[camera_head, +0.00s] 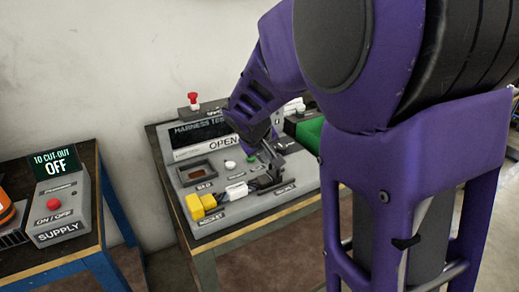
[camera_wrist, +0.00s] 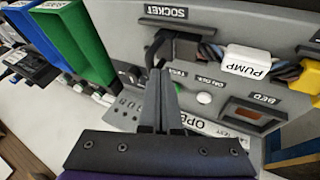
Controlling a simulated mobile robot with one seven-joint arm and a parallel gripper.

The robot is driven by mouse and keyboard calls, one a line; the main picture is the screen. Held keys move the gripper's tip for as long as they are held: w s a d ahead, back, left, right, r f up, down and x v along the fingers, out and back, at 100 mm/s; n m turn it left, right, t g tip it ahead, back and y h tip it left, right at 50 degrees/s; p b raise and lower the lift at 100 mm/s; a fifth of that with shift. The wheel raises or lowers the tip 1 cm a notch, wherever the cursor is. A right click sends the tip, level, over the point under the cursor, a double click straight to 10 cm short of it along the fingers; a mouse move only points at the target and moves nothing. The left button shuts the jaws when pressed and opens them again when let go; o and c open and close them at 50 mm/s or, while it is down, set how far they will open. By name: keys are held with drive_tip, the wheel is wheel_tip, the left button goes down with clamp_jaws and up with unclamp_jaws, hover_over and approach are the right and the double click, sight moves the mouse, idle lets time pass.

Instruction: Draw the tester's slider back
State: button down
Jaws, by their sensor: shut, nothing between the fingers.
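My gripper (camera_head: 272,163) is low over the right part of the panel. In the wrist view my gripper (camera_wrist: 160,74) has its fingers together and empty, the tips close to a black cable by the SOCKET label. I cannot tell whether they touch the panel. I cannot single out the slider with certainty; my fingers and arm cover part of the panel. A recessed brown window (camera_wrist: 248,113) sits by the BED label.
A supply box (camera_head: 60,210) reading OFF stands on a separate table at left, across a gap.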

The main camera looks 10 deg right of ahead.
drive_tip(key=w+d, duration=0.2)
drive_tip(key=d, duration=0.4)
drive_tip(key=shift+d+p, duration=0.2)
drive_tip(key=shift+p, duration=0.15)
drive_tip(key=shift+a, duration=0.15)
